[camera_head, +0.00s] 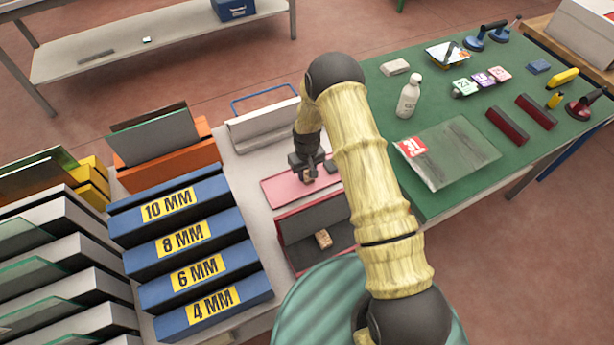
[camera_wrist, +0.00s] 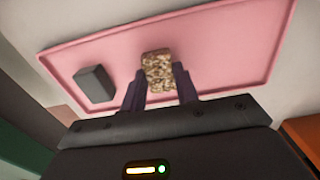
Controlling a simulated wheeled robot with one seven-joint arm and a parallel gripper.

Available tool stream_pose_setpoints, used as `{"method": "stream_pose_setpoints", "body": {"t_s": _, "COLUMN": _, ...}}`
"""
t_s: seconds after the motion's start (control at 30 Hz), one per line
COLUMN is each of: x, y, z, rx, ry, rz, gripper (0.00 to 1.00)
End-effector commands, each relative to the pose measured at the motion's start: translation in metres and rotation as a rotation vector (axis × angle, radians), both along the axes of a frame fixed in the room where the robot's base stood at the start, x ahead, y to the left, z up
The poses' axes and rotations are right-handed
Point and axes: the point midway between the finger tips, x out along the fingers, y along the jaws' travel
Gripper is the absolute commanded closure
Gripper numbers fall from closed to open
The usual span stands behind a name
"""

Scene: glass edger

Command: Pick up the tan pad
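The tan pad, a speckled tan block (camera_wrist: 158,70), is between my gripper's two dark fingers in the wrist view. My gripper (camera_wrist: 160,84) has one finger close along each side of it. I cannot tell whether the fingers press on it. In the head view my gripper (camera_head: 308,177) points down over the pink tray (camera_head: 278,191), and a small bit of tan shows at its fingertips. The tray also shows in the wrist view (camera_wrist: 225,50). A dark grey block (camera_wrist: 94,84) lies on the tray beside the left finger, apart from it.
Another tan block (camera_head: 323,239) lies in a dark red-edged holder (camera_head: 295,253) in front of the tray. Blue thickness racks (camera_head: 180,240) and an orange rack (camera_head: 170,157) stand left. A green table (camera_head: 450,205) at right carries a white bottle (camera_head: 409,97) and a beige block (camera_head: 395,67).

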Motion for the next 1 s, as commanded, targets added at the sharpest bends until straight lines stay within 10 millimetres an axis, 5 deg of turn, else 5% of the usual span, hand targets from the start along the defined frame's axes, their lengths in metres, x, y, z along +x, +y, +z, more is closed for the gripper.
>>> {"method": "stream_pose_setpoints", "body": {"t_s": 0.53, "x": 0.001, "y": 0.0, "z": 0.008, "rx": 0.001, "ry": -0.003, "rz": 0.0, "gripper": 0.91}}
{"method": "stream_pose_setpoints", "body": {"t_s": 1.0, "x": 0.001, "y": 0.0, "z": 0.084, "rx": 0.002, "ry": -0.004, "rz": -0.001, "gripper": 0.91}}
